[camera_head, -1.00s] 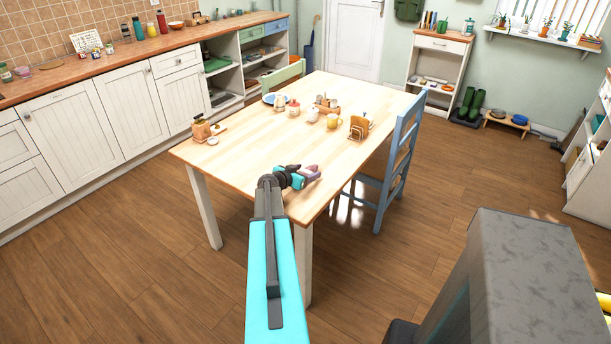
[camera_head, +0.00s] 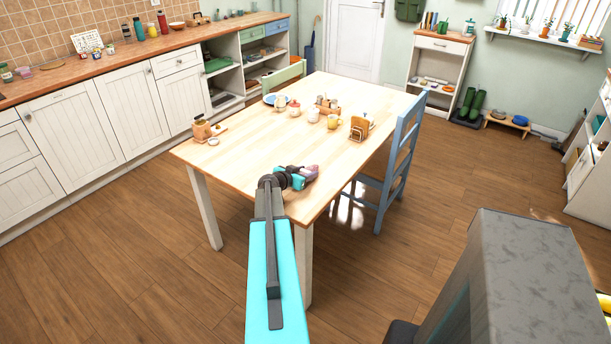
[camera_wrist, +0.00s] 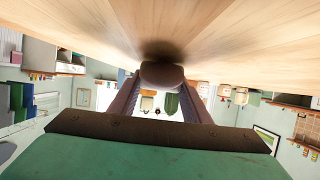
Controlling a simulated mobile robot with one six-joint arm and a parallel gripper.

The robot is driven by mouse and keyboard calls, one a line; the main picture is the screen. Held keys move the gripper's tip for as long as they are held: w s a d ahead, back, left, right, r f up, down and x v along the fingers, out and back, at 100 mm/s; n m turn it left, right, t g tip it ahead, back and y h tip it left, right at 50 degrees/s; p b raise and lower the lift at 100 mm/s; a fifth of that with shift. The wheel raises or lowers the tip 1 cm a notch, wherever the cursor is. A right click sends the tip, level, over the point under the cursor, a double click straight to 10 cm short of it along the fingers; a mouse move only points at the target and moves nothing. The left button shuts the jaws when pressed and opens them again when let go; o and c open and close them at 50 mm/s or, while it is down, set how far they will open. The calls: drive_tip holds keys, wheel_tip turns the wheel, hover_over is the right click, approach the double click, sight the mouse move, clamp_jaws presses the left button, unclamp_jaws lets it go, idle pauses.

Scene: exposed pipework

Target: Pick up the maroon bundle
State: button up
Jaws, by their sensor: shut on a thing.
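My gripper (camera_head: 311,171) is low over the near right part of the wooden table, its fingers level with the tabletop. In the wrist view, where the table is at the top of the picture, the two mauve-grey fingers of my gripper (camera_wrist: 160,98) are closed on a dull maroon bundle (camera_wrist: 162,75). The bundle sits between the fingertips, right by the tabletop. I cannot tell if it still touches the wood. In the head view the bundle cannot be told apart from the fingers.
The table (camera_head: 240,165) is bare around my gripper. Farther back stand a yellow mug (camera_head: 333,122), a wooden napkin holder (camera_head: 359,128), a blue plate (camera_head: 270,98) and a jar (camera_head: 201,128). A blue chair (camera_head: 398,160) is at the right side.

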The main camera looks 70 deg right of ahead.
sight(306, 171)
drive_tip(key=shift+r, duration=0.2)
drive_tip(key=shift+r+b, duration=0.7)
drive_tip(key=shift+r, duration=0.65)
drive_tip(key=shift+s+a+r, duration=0.2)
drive_tip(key=shift+a, duration=0.1)
drive_tip(key=s+a+b, duration=0.1)
drive_tip(key=s+a, duration=0.1)
drive_tip(key=a, duration=0.1)
drive_tip(key=s+a+b, duration=0.1)
drive_tip(key=s+a, duration=0.2)
drive_tip(key=a, duration=0.1)
drive_tip(key=s+a+r+b, duration=0.1)
drive_tip(key=s+a+b, duration=0.1)
drive_tip(key=a, duration=0.1)
drive_tip(key=shift+s+a+r, duration=0.1)
drive_tip(key=shift+s+a, duration=0.1)
drive_tip(key=shift+s, duration=0.1)
drive_tip(key=shift+r+p, duration=0.2)
drive_tip(key=shift+p, duration=0.2)
drive_tip(key=shift+s+p, duration=0.1)
drive_tip(key=shift+p, duration=0.55)
drive_tip(key=p, duration=0.3)
drive_tip(key=shift+s+a+r, duration=0.15)
drive_tip(key=shift+s+a, duration=0.1)
drive_tip(key=a+p, duration=0.1)
drive_tip(key=p, duration=0.3)
drive_tip(key=shift+s, duration=0.3)
drive_tip(key=shift+s+a+f+p, duration=0.15)
drive_tip(key=shift+a+f+p, duration=0.05)
drive_tip(key=shift+p, duration=0.4)
